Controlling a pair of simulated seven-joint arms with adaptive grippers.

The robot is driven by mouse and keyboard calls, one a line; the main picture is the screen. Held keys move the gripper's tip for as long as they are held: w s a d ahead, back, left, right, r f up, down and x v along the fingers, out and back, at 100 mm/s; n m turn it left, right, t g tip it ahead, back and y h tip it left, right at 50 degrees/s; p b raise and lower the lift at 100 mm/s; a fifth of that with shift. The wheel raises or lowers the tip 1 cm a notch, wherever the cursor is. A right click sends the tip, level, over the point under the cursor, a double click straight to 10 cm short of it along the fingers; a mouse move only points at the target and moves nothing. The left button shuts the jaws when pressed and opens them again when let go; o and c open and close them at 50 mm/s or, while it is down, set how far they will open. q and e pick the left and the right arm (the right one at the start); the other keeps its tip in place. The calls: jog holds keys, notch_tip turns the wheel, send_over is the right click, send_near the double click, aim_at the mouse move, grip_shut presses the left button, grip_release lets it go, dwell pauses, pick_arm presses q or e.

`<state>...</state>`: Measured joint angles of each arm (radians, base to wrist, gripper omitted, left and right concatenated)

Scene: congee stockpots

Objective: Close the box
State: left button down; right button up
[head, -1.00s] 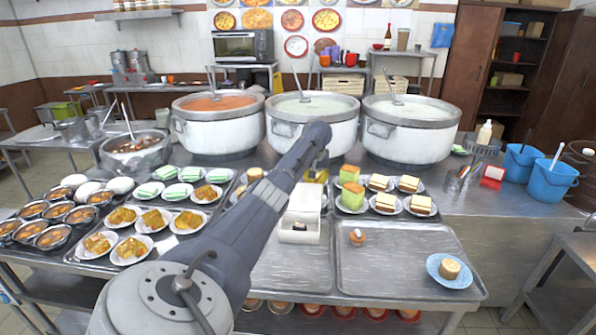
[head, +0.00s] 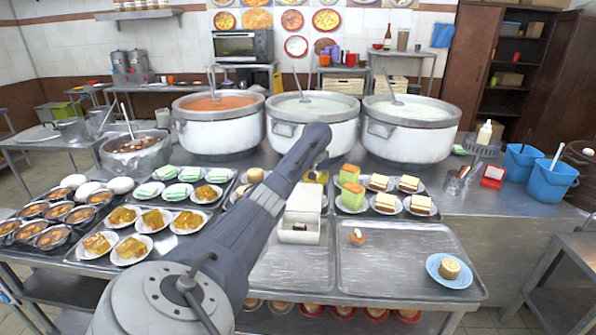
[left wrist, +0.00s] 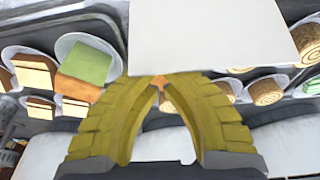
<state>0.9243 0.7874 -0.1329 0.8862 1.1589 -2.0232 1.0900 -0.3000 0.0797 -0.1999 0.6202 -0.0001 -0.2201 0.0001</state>
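The white box (head: 299,236) stands on the left metal tray, with a small dark mark on its front. Its lid (head: 304,198) is raised and leans up at the back, so the box is open. In the left wrist view the white panel (left wrist: 215,35) across the top looks like this lid. My left gripper (head: 316,177) is just behind the lid, partly hidden by my arm. My right gripper is not in view.
Plates of cake (head: 352,196) stand right of the gripper, and plated pastries (head: 187,220) stand left. Three big stockpots (head: 410,130) line the back. The right tray (head: 395,270) holds a small orange-brown item (head: 357,237) and a blue plate (head: 436,276), with free room between.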

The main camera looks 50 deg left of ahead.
aim_at(315, 186)
pick_arm(q)
jog(key=shift+s+d, duration=2.5)
jog(key=shift+d, duration=0.2)
dwell(1.0)
jog(key=shift+w+a, duration=1.3)
jog(key=shift+a, duration=0.15)
jog(key=shift+r, duration=0.15)
jog(key=shift+w+a+r+v, duration=0.1)
jog(key=shift+w+a+v, duration=0.1)
jog(key=shift+v, duration=1.05)
jog(key=shift+w+a+r+v, duration=0.1)
jog(key=shift+w+a+v, duration=0.15)
jog(key=shift+v, duration=1.05)
jog(key=shift+w+a+v, duration=0.15)
jog(key=shift+a+v, duration=0.05)
jog(key=shift+v, duration=1.05)
